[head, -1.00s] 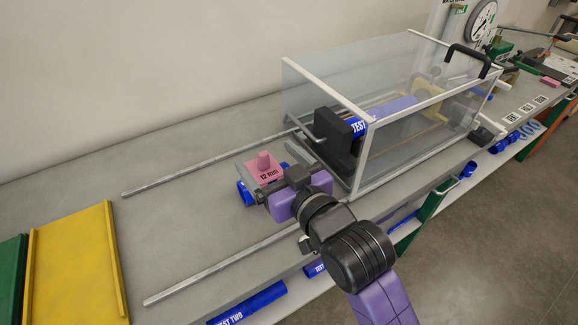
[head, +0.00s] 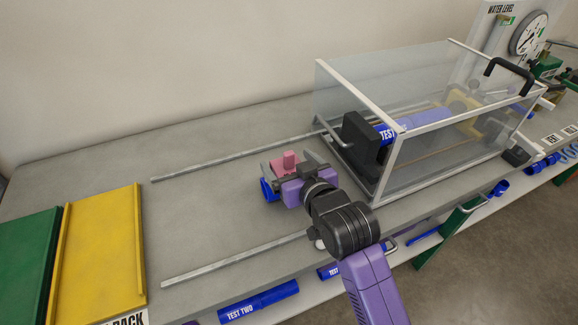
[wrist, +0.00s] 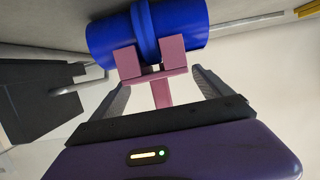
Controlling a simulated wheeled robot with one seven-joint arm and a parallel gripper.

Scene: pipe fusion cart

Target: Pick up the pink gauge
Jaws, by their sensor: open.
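The pink gauge (head: 290,160) sits on a blue pipe piece (head: 267,190) on the grey bench in the head view; my gripper partly hides it. In the wrist view the gauge (wrist: 126,62) shows a forked body against the blue pipe (wrist: 180,27) at its raised collar, with a narrow stem pointing toward my palm. My gripper (head: 298,168) is open right at the gauge. In the wrist view the fingers of my gripper (wrist: 160,84) stand one on each side of the stem, with gaps; I see no contact.
A clear-walled box with a white frame (head: 398,165) stands just right of my gripper, with a dark block (head: 360,140) inside its near end. Two metal rods (head: 225,160) lie along the bench. A yellow tray (head: 95,255) lies left, with bare bench between.

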